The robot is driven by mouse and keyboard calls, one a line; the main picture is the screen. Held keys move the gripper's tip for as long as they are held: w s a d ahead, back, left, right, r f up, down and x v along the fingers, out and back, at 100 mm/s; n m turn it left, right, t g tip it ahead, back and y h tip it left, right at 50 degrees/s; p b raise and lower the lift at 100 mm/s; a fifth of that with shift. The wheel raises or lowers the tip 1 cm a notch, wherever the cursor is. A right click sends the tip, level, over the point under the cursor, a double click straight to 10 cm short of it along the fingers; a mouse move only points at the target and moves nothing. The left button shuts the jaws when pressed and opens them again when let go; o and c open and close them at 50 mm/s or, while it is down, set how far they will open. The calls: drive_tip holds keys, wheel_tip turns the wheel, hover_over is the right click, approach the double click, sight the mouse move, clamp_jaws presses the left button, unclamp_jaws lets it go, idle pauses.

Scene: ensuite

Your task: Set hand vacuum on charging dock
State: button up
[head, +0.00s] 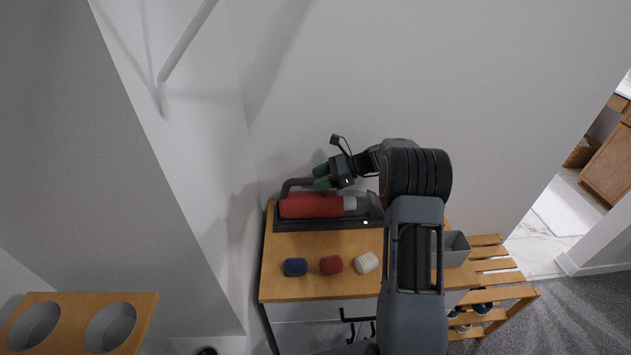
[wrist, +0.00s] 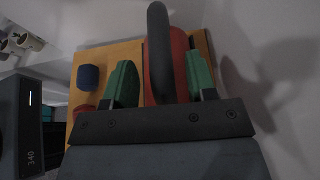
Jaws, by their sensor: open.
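The red hand vacuum (head: 310,206) lies on its side-long dark charging dock (head: 290,225) at the back of the wooden table. A small green light glows on the dock's front. The vacuum's dark handle arches over its red body; the handle also shows in the wrist view (wrist: 158,50). My gripper (head: 321,177) is open, with its green fingertips at the handle. In the wrist view my gripper (wrist: 161,78) has one finger on each side of the handle, with gaps visible. The underside contact between vacuum and dock is hidden.
Blue (head: 295,267), red (head: 331,264) and white (head: 366,263) small rolls lie along the table (head: 300,287) front. A grey bin (head: 457,248) stands right, by a slatted rack (head: 497,265). A wooden board with two round holes (head: 75,310) is lower left. Walls stand close behind and left.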

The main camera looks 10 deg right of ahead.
drive_tip(key=b+v, duration=0.2)
drive_tip(key=v, duration=0.7)
drive_tip(key=s+a+r+n+g+h, duration=0.1)
drive_tip(key=s+a+r+n+h, duration=0.1)
drive_tip(key=s+a+n+h, duration=0.3)
drive_tip(key=s+a+r+n+g+h, duration=0.1)
drive_tip(key=s+a+r+n+h, duration=0.2)
drive_tip(key=s, duration=0.5)
drive_tip(key=s+a+f+n+t+h, duration=0.1)
drive_tip(key=s+n+h, duration=0.4)
drive_tip(key=s+n, duration=0.7)
drive_tip(key=s+f+t, duration=0.1)
drive_tip(key=s+t, duration=0.1)
drive_tip(key=shift+a+f+t, duration=0.3)
drive_tip(key=shift+a, duration=0.05)
